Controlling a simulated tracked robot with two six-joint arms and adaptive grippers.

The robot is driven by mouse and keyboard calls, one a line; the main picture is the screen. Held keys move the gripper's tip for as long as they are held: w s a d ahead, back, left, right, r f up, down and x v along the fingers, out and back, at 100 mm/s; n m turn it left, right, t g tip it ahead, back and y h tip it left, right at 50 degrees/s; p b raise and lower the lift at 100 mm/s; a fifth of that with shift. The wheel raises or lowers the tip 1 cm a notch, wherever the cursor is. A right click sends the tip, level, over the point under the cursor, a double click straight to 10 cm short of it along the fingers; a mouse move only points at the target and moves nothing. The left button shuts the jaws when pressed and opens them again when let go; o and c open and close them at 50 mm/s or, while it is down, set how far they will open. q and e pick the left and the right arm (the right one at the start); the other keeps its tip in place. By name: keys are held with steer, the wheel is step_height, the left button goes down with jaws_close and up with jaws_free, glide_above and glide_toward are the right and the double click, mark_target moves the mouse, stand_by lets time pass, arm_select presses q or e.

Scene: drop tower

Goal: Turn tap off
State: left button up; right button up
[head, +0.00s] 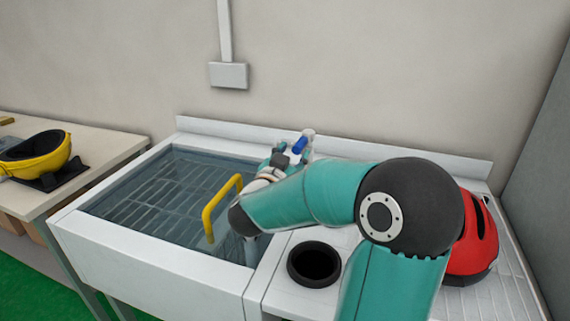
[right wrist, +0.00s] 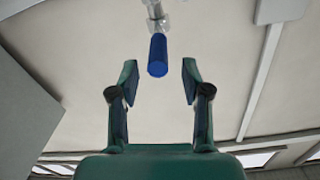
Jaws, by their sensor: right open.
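The tap shows a blue handle (head: 300,146) at the back rim of the sink, beside my right gripper (head: 285,157). In the right wrist view the blue handle (right wrist: 158,54) hangs from a pale metal stem (right wrist: 154,10). It lies in line with the gap between the two fingertips of my right gripper (right wrist: 159,80), which are apart with nothing held between them. I cannot tell how far the handle is from the fingers. My own arm and hand hide most of the tap body in the head view. My left gripper is not in view.
The sink (head: 90,233) holds a dark grid under what looks like water. A yellow bar handle (head: 221,205) stands up in it. Right of it are a black round cup (head: 314,264) and a red helmet-like object (head: 474,245). A yellow helmet (head: 40,152) lies on the left table (head: 95,148).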

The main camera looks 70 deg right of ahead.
steer(key=a, duration=0.5)
steer(key=shift+w+a, duration=0.1)
stand_by(0.3)
